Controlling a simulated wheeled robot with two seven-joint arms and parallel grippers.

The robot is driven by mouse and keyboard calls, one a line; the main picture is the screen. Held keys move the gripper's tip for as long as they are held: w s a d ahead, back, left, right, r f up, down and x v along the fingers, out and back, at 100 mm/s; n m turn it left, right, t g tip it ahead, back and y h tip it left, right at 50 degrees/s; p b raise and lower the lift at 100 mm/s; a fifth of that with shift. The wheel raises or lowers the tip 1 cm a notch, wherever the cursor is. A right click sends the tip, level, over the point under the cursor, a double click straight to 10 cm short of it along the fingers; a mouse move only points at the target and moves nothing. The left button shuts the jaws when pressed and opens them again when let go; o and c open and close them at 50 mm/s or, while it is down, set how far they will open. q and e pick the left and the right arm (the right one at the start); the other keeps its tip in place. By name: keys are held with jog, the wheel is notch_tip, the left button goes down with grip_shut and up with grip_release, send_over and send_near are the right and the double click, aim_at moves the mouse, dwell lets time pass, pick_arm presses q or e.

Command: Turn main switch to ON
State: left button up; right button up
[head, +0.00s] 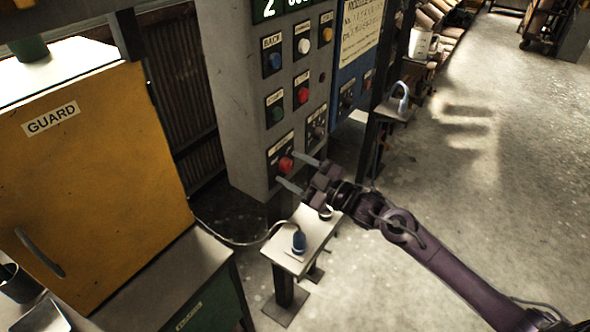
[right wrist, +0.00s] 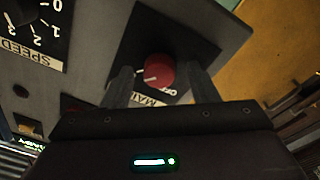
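The main switch is a red round knob (head: 285,164) on a black plate low on the grey control panel (head: 236,120). In the right wrist view the red knob (right wrist: 158,71) has a white pointer mark and sits over a plate lettered "MAI…", partly hidden. My right gripper (head: 300,173) is open in front of the knob, with one finger to each side. In the right wrist view my right gripper's fingers (right wrist: 160,85) stand apart, with visible gaps beside the knob. My left gripper is not in view.
Other buttons, including a red one (head: 302,95) and a blue one (head: 275,61), sit above the main switch. A speed dial (right wrist: 22,12) is beside it. A small stand (head: 312,232) holds a blue object (head: 299,241) below. A yellow guard cabinet (head: 90,150) stands left.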

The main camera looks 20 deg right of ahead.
jog(key=b+v, duration=0.2)
jog(key=v, duration=0.5)
jog(key=shift+s+d, duration=0.25)
jog(key=shift+s, duration=0.05)
dwell(0.4)
